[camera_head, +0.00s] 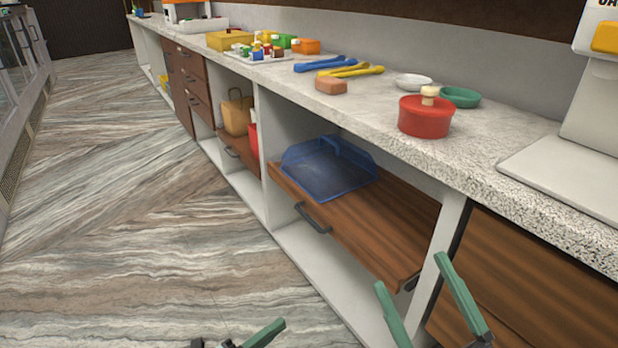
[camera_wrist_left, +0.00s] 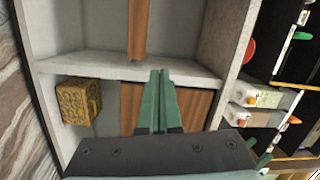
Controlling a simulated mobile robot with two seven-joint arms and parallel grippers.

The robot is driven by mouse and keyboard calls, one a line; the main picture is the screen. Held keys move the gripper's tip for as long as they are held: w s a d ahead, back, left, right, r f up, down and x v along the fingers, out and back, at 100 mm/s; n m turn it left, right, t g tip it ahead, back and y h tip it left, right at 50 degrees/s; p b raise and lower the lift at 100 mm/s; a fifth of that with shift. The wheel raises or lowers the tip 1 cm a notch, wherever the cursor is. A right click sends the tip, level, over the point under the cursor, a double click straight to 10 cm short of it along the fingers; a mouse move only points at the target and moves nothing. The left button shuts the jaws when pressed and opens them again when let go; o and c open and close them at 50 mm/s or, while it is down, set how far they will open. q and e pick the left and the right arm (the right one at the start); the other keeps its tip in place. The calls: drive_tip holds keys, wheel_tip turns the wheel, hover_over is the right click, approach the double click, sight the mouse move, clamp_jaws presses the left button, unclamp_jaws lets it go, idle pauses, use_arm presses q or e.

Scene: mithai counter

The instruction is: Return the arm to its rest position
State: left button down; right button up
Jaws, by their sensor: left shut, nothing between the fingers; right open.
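My left gripper (camera_head: 272,328) shows as a green finger at the bottom edge of the head view, low in front of the counter. In the left wrist view its two green fingers (camera_wrist_left: 159,75) are shut together with nothing between them. My right gripper (camera_head: 411,270) has two green fingers spread apart, open and empty, in front of the counter's lower compartments. Both grippers are below the countertop (camera_head: 455,155). Most of both arms is out of view.
A blue tray (camera_head: 330,168) sits on a pulled-out wooden drawer (camera_head: 385,215) beside the right gripper. On the counter are a red pot (camera_head: 425,117), tongs (camera_head: 350,70) and a white machine (camera_head: 585,130). A brown box (camera_wrist_left: 80,99) is in a compartment. The floor (camera_head: 130,220) at left is clear.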

use_arm(q)
drive_tip(key=s+a+r+n+t+y+p, duration=0.2)
drive_tip(key=s+a+r+n+y+p, duration=0.25)
drive_tip(key=r+n+y+p, duration=0.65)
use_arm(e)
drive_tip(key=w+d+f+m+g+h+p, duration=0.1)
drive_tip(key=w+d+f+m+g+h, duration=0.25)
drive_tip(key=f+m+g+h, duration=0.2)
use_arm(q)
drive_tip(key=s+a+r+n+g+p, duration=0.2)
drive_tip(key=s+n+p, duration=0.4)
drive_tip(key=p, duration=0.1)
drive_tip(key=s+a+r+n+g+p, duration=0.2)
drive_tip(key=s+r+n+g+p, duration=0.1)
drive_tip(key=s+n+p, duration=0.3)
drive_tip(key=shift+s+a+p, duration=0.3)
drive_tip(key=shift+s+p, duration=0.05)
drive_tip(key=shift+s, duration=0.25)
use_arm(e)
drive_tip(key=s+d+f+m+g+h, duration=0.1)
drive_tip(key=s+f+g+h, duration=0.2)
drive_tip(key=s+f+g, duration=0.4)
drive_tip(key=shift+s+f+m+h, duration=0.35)
drive_tip(key=shift+s+f, duration=0.25)
drive_tip(key=shift+s, duration=0.3)
use_arm(q)
drive_tip(key=shift+r, duration=0.1)
use_arm(e)
drive_tip(key=shift+d, duration=0.1)
